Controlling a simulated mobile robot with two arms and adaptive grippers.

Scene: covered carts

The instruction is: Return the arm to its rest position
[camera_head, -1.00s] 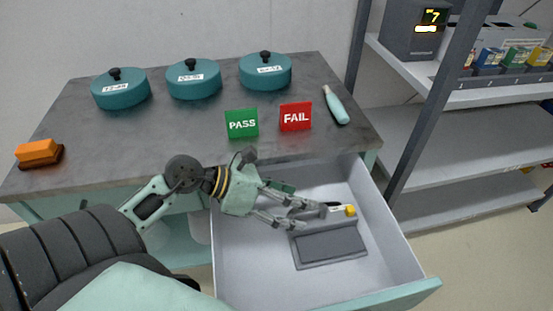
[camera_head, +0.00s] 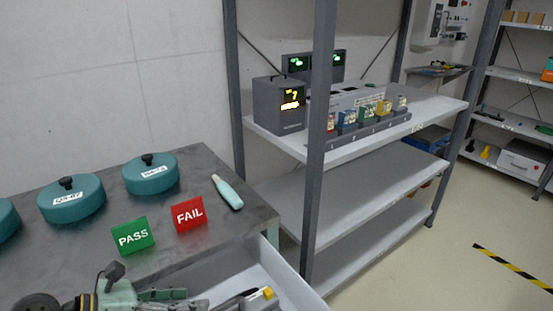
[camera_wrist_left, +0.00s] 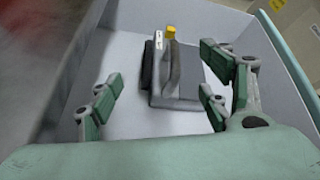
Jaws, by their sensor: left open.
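My left gripper (camera_head: 205,303) is at the bottom edge of the head view, over the open drawer (camera_head: 290,280), and partly cut off. In the left wrist view my left gripper (camera_wrist_left: 162,92) has its fingers wide apart with nothing held between them. Beyond the fingers, a dark tool with a yellow end (camera_wrist_left: 171,33) and a white label lies in the drawer (camera_wrist_left: 125,55), beside a grey slab (camera_wrist_left: 188,75). The tool's yellow end (camera_head: 268,293) also shows in the head view. My right gripper is not in view.
The dark tabletop (camera_head: 185,170) holds teal lidded pots (camera_head: 152,175), a green PASS sign (camera_head: 133,236), a red FAIL sign (camera_head: 189,214) and a pale teal bottle (camera_head: 228,192). A shelf rack (camera_head: 350,190) with a post (camera_head: 318,150) stands right.

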